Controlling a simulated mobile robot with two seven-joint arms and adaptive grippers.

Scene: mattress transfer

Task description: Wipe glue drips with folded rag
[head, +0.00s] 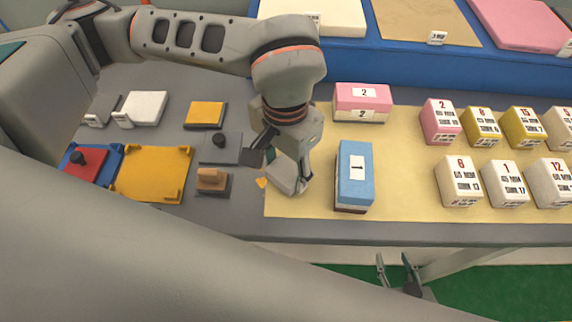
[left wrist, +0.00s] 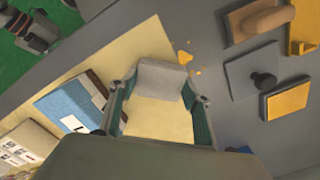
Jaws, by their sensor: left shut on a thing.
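A light grey folded rag (head: 287,178) is held between the fingers of my left gripper (head: 279,160), at the left edge of the tan sheet. In the left wrist view the rag (left wrist: 158,77) spans between the two fingertips. Orange-yellow glue drips (head: 262,182) lie just left of the rag, at the sheet's edge. In the left wrist view the drips (left wrist: 185,57) show as one larger spot and smaller ones beside the rag. Whether the rag touches the surface is unclear. My right gripper (head: 394,262) is empty, fingers apart, beyond the table's front edge.
A blue block (head: 356,172) stands right of the rag and a pink block (head: 362,98) behind. A wooden-handled block (head: 212,180) and a dark knobbed block (head: 220,147) stand left. Several labelled blocks fill the right side of the tan sheet (head: 400,190).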

